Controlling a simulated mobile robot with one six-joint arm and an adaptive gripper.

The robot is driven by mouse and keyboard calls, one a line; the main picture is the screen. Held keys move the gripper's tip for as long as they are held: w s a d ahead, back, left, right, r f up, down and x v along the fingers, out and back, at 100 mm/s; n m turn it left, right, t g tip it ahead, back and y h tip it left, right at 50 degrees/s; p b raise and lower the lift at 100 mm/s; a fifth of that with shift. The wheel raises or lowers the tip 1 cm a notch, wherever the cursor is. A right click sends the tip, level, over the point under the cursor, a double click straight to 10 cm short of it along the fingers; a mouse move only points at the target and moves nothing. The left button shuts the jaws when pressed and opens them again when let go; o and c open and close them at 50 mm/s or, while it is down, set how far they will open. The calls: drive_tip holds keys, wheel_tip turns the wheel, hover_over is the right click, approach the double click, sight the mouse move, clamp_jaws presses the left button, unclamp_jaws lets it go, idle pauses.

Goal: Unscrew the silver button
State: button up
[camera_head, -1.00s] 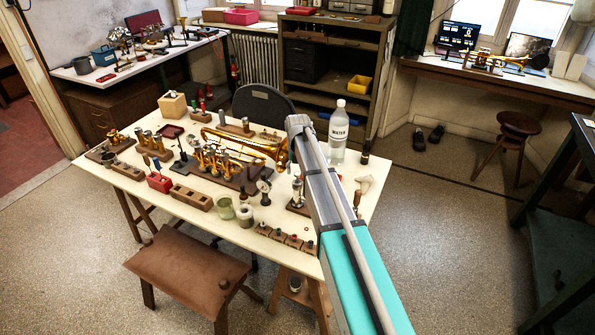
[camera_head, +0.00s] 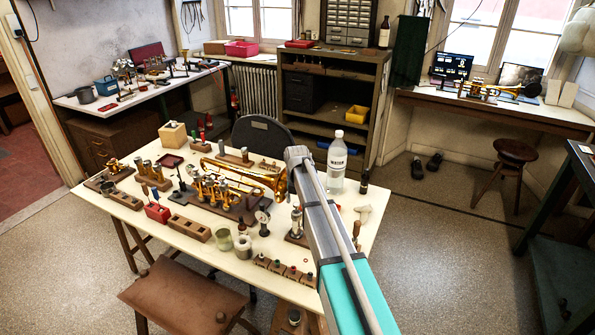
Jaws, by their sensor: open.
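A brass trumpet (camera_head: 265,180) lies on the cream-topped worktable (camera_head: 320,265), its bell end close to my arm. Several valve-like brass parts (camera_head: 212,188) stand upright on a brown wooden base in front of it. The silver button is too small for me to make out among these parts. My grey and teal arm reaches from the bottom right up over the right part of the table. Its far end is beside the bell, and no gripper fingers show. Part of the tabletop behind the arm is hidden.
A clear water bottle (camera_head: 337,163) and a small dark bottle (camera_head: 364,180) stand right of my arm. Wooden blocks, small jars and a dial gauge (camera_head: 262,220) crowd the table. A brown stool (camera_head: 185,297) stands in front. Open floor lies to the right.

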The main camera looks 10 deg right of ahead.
sight(296, 204)
drive_tip(key=m, duration=0.6)
drive_tip(key=shift+s+d, duration=0.1)
drive_tip(key=m, duration=0.5)
drive_tip(key=shift+s+m, duration=0.1)
drive_tip(key=shift+m, duration=0.3)
drive_tip(key=shift+r+p, duration=0.3)
wheel_tip(296, 204, up, 13)
drive_tip(key=p, duration=1.3)
drive_tip(key=shift+o, duration=0.3)
drive_tip(key=shift+r, duration=0.1)
drive_tip(key=shift+a+n, duration=0.2)
drive_tip(key=shift+n, duration=0.7)
drive_tip(key=shift+f, duration=0.25)
wheel_tip(296, 204, down, 13)
drive_tip(key=b, duration=1.3)
drive_tip(key=shift+f+b, duration=0.15)
drive_tip(key=shift+b, duration=0.15)
